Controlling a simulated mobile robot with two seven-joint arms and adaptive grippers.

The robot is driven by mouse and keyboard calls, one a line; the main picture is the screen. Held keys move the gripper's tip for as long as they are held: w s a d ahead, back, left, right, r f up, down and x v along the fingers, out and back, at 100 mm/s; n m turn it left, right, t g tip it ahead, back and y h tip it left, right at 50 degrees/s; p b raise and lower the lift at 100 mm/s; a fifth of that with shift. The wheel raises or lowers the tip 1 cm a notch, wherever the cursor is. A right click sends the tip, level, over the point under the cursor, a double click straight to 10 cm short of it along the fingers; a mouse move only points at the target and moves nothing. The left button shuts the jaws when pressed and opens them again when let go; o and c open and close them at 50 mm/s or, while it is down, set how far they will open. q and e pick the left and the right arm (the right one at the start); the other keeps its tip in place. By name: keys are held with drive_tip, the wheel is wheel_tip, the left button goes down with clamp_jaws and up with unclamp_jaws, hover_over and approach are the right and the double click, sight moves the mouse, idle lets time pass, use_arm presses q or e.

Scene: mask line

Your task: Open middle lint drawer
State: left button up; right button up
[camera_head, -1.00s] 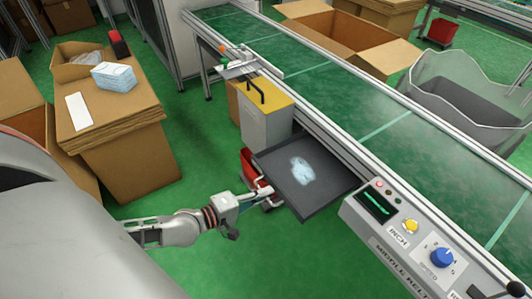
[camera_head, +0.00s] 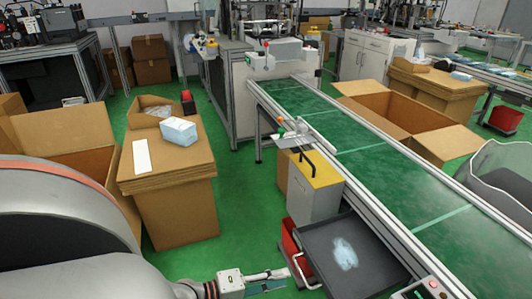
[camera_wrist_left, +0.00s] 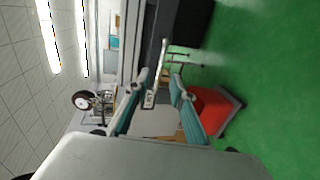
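The lint drawer is a dark grey shallow tray (camera_head: 378,268) with pale fluffy lint (camera_head: 345,253) on its bottom. It sticks out from under the near side of the conveyor. A pale bar handle (camera_head: 302,270) is on its left edge. My left gripper (camera_head: 288,274) is just beside that handle. In the left wrist view, the teal-padded fingers of my left gripper (camera_wrist_left: 159,78) stand apart, with the handle bar (camera_wrist_left: 163,52) near their tips. I cannot tell whether they touch it. The drawer's dark side (camera_wrist_left: 185,22) shows above. My right gripper is not in view.
The green conveyor (camera_head: 410,190) runs along the right. A grey cabinet with a yellow top (camera_head: 315,190) stands beside the drawer. A red bin (camera_head: 290,245) is on the floor close to the gripper. Cardboard boxes (camera_head: 175,190) stand at left, with green floor between.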

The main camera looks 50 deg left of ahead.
use_arm(q)
drive_tip(key=shift+v, duration=1.95)
drive_tip(key=shift+r, duration=0.1)
